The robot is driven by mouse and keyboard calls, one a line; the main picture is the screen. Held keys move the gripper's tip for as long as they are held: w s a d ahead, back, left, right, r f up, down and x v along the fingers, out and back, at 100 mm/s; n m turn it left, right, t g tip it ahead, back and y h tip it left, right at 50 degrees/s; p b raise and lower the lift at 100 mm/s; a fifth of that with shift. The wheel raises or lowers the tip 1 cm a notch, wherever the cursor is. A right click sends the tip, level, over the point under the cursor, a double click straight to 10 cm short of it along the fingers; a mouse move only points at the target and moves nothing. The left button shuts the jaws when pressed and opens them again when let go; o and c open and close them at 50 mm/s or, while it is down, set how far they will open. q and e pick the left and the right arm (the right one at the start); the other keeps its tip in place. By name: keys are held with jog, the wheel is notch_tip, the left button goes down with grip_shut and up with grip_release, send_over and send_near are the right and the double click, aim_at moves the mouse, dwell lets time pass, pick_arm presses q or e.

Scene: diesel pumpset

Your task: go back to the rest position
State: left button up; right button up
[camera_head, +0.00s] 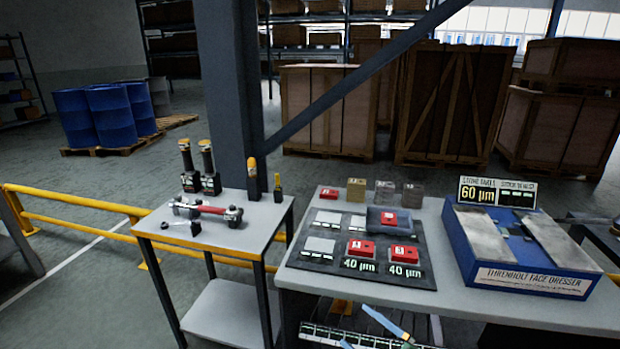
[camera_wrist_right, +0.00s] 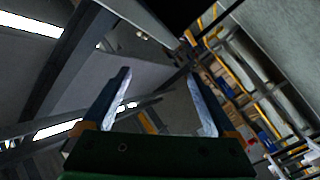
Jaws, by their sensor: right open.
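My right gripper (camera_head: 354,325) shows at the bottom edge of the head view, in front of the workbench (camera_head: 470,305) and below its top. Only its bluish fingers show there. In the right wrist view its two fingers (camera_wrist_right: 159,73) stand well apart with nothing between them, so it is open and empty. That view is tilted and shows grey structures and yellow rails beyond the fingers. My left gripper is not in view.
A side table (camera_head: 262,212) holds tools. A grey column (camera_head: 228,90) stands behind it. A yellow rail (camera_head: 75,225) runs at left. Open floor lies beyond.

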jog(key=s+d+f+m+g+h, duration=0.1)
jog(key=s+d+f+m+h, duration=0.2)
jog(key=s+f, duration=0.35)
jog(key=s+d+f+m+g+h, duration=0.2)
jog(key=s+d+f+m+h, duration=0.15)
jog(key=f, duration=0.65)
jog(key=s+d+f+m+g+h, duration=0.1)
jog(key=s+d+f+m+h, duration=0.2)
jog(key=f, duration=0.6)
jog(key=s+f+m+g+h, duration=0.1)
jog(key=s+f+g, duration=0.3)
jog(key=s, duration=0.9)
jog(key=s+a+f+m+g+h, duration=0.1)
jog(key=s+f+m+g, duration=0.2)
jog(key=s, duration=1.1)
notch_tip(320, 180, down, 3)
jog(key=shift+s+a+f+g, duration=0.1)
jog(key=shift+s+a+g, duration=0.2)
jog(key=shift+g, duration=0.4)
jog(key=shift+m, duration=0.25)
